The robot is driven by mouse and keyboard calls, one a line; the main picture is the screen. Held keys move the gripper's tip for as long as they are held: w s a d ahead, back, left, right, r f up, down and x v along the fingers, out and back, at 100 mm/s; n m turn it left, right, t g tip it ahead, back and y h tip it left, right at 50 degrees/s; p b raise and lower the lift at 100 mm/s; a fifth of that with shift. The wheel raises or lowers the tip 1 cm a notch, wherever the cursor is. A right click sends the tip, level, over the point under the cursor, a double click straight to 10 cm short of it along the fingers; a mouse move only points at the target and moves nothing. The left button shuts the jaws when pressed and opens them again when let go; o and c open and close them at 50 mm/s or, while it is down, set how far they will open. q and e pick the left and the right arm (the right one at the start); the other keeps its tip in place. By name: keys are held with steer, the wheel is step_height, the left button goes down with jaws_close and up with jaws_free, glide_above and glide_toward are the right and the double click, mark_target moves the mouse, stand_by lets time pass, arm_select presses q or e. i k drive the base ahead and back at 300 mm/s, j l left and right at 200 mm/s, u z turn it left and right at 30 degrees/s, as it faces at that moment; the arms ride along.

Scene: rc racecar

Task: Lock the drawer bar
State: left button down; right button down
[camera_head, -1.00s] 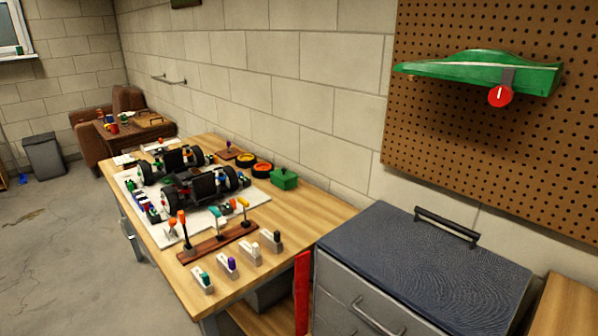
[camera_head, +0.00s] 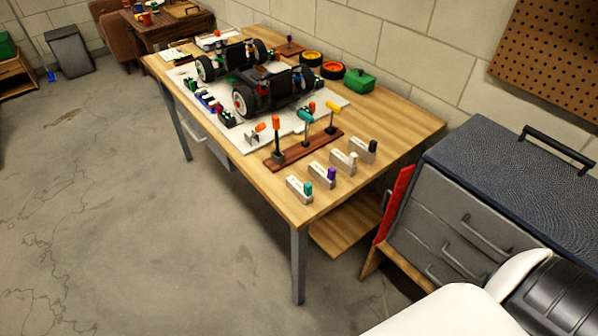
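A grey drawer cabinet (camera_head: 446,225) with a dark blue textured top (camera_head: 520,185) and a black top handle stands at the right. Several drawers with metal handles (camera_head: 487,236) show on its front, and they look closed. A red bar (camera_head: 394,205) stands upright along the cabinet's left front edge, beside the drawers rather than across them. Whether it is the drawer bar I cannot tell for sure. My white and black arm parts at the bottom right hide the lower right of the cabinet. Neither gripper is in view.
Open concrete floor (camera_head: 120,200) lies at the left.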

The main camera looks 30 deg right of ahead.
mark_target(405, 174)
steer(key=i+j+u, duration=0.25)
steer(key=u, duration=0.15)
steer(key=i+j+u, duration=0.15)
steer(key=i+u, duration=0.2)
steer(key=i+z, duration=0.45)
steer(key=i+j+z, duration=0.2)
steer(key=i+z, duration=0.35)
steer(key=z, duration=0.35)
steer(key=i+z, duration=0.15)
steer(key=z, duration=0.3)
steer(key=i+z, duration=0.15)
steer(key=z, duration=0.25)
steer(key=i+j+z, duration=0.1)
steer(key=z, duration=0.35)
steer(key=i+j+z, duration=0.1)
steer(key=z, duration=0.35)
steer(key=j+z, duration=0.15)
steer(key=z, duration=0.3)
steer(key=i+j+z, duration=0.1)
steer(key=z, duration=0.35)
steer(key=i+j+z, duration=0.25)
steer(key=z, duration=0.2)
